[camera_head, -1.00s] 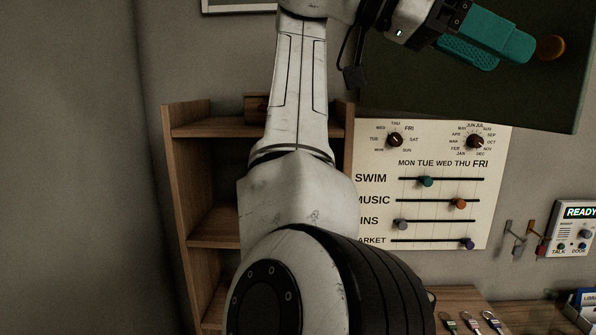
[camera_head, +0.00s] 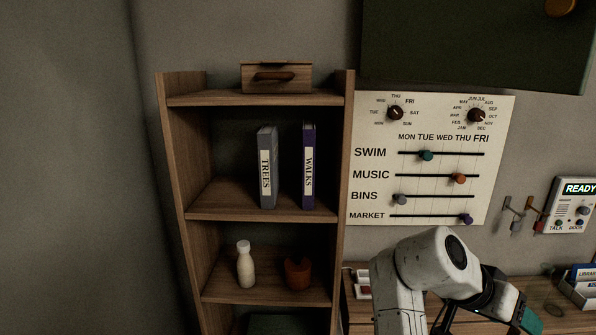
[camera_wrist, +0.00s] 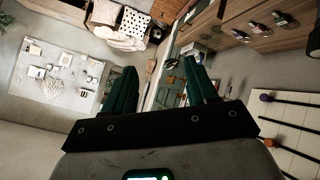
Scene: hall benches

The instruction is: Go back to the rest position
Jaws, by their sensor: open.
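My gripper (camera_wrist: 160,82) shows in the wrist view with its two teal fingers apart and nothing between them. In the head view a teal finger of my gripper (camera_head: 531,321) shows at the lower right, low in front of the bench, partly cut off by the bottom edge. My white arm is folded low there, below the slider board (camera_head: 432,160).
Key hooks, a READY panel (camera_head: 571,206) and a dark green board (camera_head: 470,45) are on the wall.

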